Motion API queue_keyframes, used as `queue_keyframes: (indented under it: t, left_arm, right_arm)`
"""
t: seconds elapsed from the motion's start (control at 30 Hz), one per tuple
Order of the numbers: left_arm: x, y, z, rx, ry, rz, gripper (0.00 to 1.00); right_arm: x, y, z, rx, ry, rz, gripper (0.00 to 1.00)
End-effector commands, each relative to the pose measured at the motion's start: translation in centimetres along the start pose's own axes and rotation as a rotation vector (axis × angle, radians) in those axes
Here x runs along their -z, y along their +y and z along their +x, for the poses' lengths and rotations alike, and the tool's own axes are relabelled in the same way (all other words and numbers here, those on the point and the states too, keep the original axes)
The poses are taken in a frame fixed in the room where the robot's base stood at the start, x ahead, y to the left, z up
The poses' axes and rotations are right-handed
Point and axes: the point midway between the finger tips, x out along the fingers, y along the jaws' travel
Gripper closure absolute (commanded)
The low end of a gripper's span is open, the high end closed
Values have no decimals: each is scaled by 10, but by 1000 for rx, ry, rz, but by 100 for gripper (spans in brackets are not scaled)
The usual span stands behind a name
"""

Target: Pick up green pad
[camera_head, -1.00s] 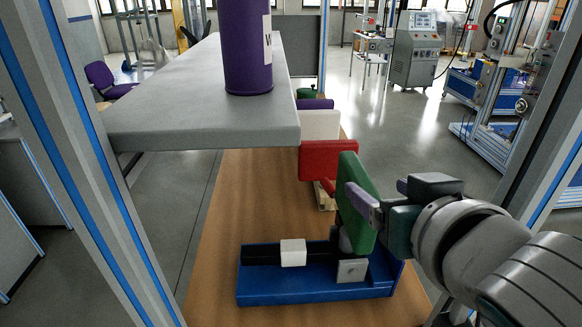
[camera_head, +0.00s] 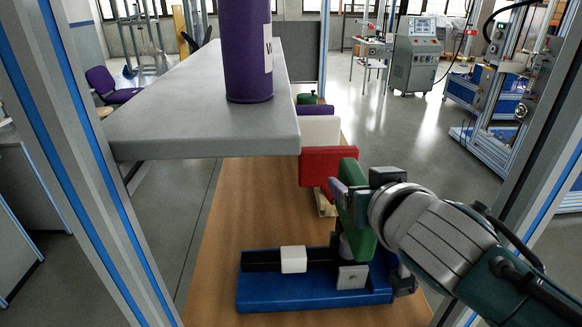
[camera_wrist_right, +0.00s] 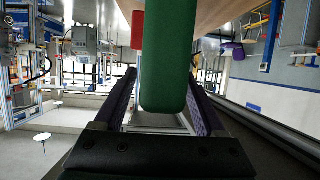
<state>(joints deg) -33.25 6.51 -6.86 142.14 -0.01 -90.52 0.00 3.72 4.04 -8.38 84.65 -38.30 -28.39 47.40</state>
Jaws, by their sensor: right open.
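The green pad (camera_head: 358,225) stands upright, slightly tilted, at the right end of a blue fixture (camera_head: 290,298) on the brown table. My right gripper (camera_head: 350,195) is at the pad's upper part, its arm coming in from the right. In the right wrist view the green pad (camera_wrist_right: 166,60) lies between the two purple-padded fingers of the open gripper (camera_wrist_right: 162,88). A gap shows on the left side of the pad; the right finger is close to it, and contact is hard to tell. The pad's lower right side is partly hidden by my arm. My left gripper is out of view.
Behind the green pad stand a red pad (camera_head: 323,165), a white pad (camera_head: 319,130) and a purple pad (camera_head: 315,109). A white block (camera_head: 293,259) sits on the fixture. A grey slab (camera_head: 210,145) with a purple cylinder (camera_head: 248,55) overhangs the table's left. Grey-blue posts flank the view.

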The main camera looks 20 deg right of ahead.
Motion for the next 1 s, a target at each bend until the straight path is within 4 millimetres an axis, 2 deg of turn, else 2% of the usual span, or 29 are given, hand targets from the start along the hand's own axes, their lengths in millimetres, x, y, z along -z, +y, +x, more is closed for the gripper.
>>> queue_keyframes:
  t: [0.07,0.67,1.0]
  left_arm:
    - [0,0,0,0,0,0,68]
    - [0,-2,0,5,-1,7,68]
    - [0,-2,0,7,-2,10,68]
  right_arm:
    - [0,0,0,0,0,0,31]
    - [0,0,0,-1,-1,0,98]
    - [0,0,0,0,-1,0,100]
